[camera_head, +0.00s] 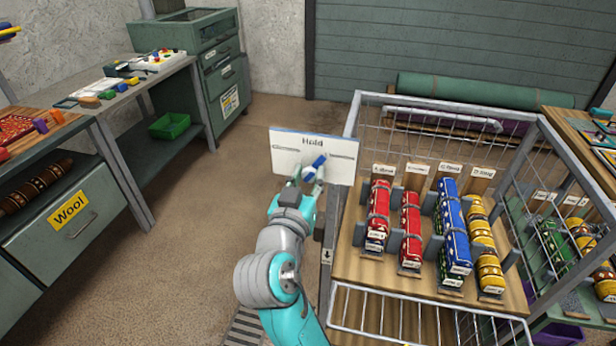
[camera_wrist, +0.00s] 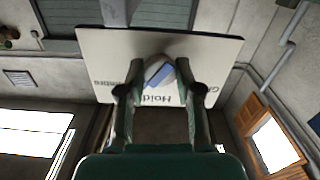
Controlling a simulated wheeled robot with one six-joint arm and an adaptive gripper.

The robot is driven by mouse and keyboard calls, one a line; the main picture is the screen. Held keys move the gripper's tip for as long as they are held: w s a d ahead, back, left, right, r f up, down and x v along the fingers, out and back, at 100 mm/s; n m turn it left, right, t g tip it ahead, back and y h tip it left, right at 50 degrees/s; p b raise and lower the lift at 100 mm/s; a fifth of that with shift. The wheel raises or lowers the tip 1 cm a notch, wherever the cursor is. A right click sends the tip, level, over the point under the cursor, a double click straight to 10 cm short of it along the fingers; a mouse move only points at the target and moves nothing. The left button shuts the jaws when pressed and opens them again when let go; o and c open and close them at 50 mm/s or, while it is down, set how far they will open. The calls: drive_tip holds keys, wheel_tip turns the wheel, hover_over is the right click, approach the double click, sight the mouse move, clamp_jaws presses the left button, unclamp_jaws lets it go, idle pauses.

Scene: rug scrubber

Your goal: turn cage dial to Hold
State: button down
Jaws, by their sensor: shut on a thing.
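The cage dial (camera_head: 319,160) is a knob with a blue bar on a white panel (camera_head: 287,150), mounted at the cage's left front corner. The word Hold is printed at the panel's top middle; grey marks lie to its left and right. The blue bar slants up and to the right, not straight up at Hold. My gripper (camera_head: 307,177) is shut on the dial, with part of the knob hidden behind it. In the wrist view, the fingers (camera_wrist: 158,78) stand on both sides of the dial (camera_wrist: 157,72), and Hold reads upside down on the panel (camera_wrist: 110,55).
The wire cage (camera_head: 440,112) with several red, blue and yellow rolled rugs (camera_head: 411,228) stands right of the panel. A bench (camera_head: 180,72) and a Wool drawer (camera_head: 75,215) stand left. Open floor (camera_head: 190,230) lies between. A green roll (camera_head: 480,90) lies behind.

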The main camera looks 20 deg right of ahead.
drive_tip(key=n, duration=0.6)
drive_tip(key=shift+a, duration=0.1)
drive_tip(key=shift+n, duration=0.4)
drive_tip(key=c, duration=0.8)
unclamp_jaws()
drive_tip(key=v, duration=1.2)
